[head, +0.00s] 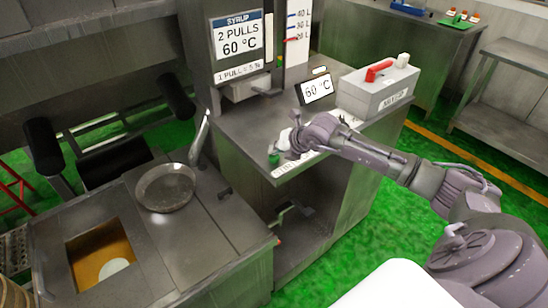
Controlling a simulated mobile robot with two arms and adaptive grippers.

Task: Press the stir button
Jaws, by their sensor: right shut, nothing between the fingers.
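A small green button (273,158) stands near the front left corner of the steel counter (235,130). A white label strip (284,168) runs along the counter's front edge beside it; it seems to begin with "STIR", and my gripper and arm cover part of it. My right gripper (285,141) is shut and empty, with its tips just right of and slightly above the green button in the picture. I cannot tell whether they touch it. My left gripper is not in view.
A sign reading "SYRUP 2 PULLS 60 °C" (237,40) stands behind. A "60 °C" display (317,89) and a grey box with a red lever (380,72) stand on the counter at right. A round metal pan (166,187) sits at left.

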